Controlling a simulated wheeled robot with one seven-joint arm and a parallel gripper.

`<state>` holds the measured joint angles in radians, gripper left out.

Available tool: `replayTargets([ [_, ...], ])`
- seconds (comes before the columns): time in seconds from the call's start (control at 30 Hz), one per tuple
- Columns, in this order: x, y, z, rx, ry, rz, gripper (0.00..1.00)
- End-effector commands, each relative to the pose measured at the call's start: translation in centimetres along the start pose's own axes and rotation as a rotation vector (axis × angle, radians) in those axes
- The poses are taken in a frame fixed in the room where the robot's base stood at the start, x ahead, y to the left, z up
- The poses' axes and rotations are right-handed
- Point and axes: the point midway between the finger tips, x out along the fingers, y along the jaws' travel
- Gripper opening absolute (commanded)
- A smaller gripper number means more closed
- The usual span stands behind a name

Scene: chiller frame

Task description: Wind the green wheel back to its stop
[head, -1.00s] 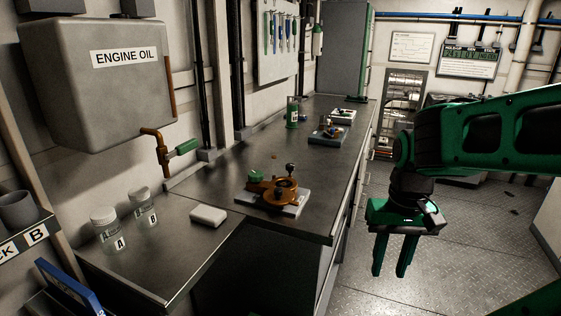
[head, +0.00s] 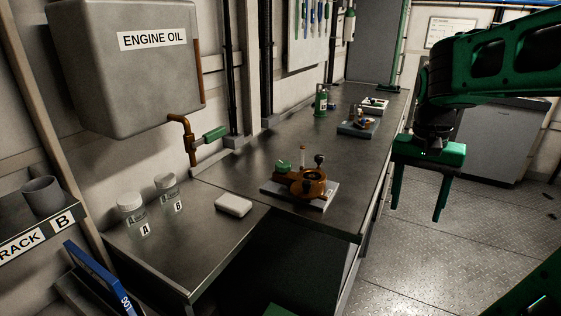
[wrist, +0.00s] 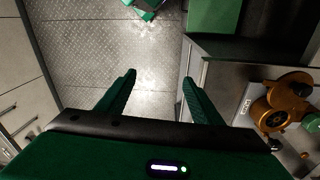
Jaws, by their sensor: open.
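An orange-brown device (head: 308,185) is fixed on a pale plate (head: 328,200) on the bench. A small round green part (head: 284,167), which looks like the green wheel, is at its back left. Its turning position is too small to read. In the wrist view the device (wrist: 288,95) is at the right edge, with the green part (wrist: 310,122) at the border. My gripper (head: 416,213) is open and empty, pointing down beside the bench's right edge, apart from the device. In the wrist view both fingers (wrist: 159,76) stand apart over the floor.
An oil tank (head: 140,60) with a green-handled tap (head: 209,138) hangs on the left wall. Jars, a white block (head: 233,205), a green bottle (head: 321,100) and another small fixture (head: 357,127) stand on the bench.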

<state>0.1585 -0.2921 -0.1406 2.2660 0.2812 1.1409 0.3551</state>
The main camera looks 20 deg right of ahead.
Motion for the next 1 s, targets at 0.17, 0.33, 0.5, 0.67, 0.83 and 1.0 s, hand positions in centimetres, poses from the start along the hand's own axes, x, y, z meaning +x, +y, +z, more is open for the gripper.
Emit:
replayTargets([
  [0.17,-3.7,-7.5,-4.7,0.233,0.029,0.02,0.6],
  [0.33,-6.2,-15.4,-7.5,0.466,0.043,0.013,0.6],
  [0.5,-7.8,-23.9,-8.7,0.697,0.032,-0.008,0.6],
  [0.67,-8.4,-31.3,-8.5,0.909,-0.004,-0.026,0.6],
  [0.83,-8.5,-36.8,-7.8,1.083,-0.047,-0.033,0.6],
  [1.0,-8.5,-39.3,-7.2,1.17,-0.073,-0.033,0.6],
])
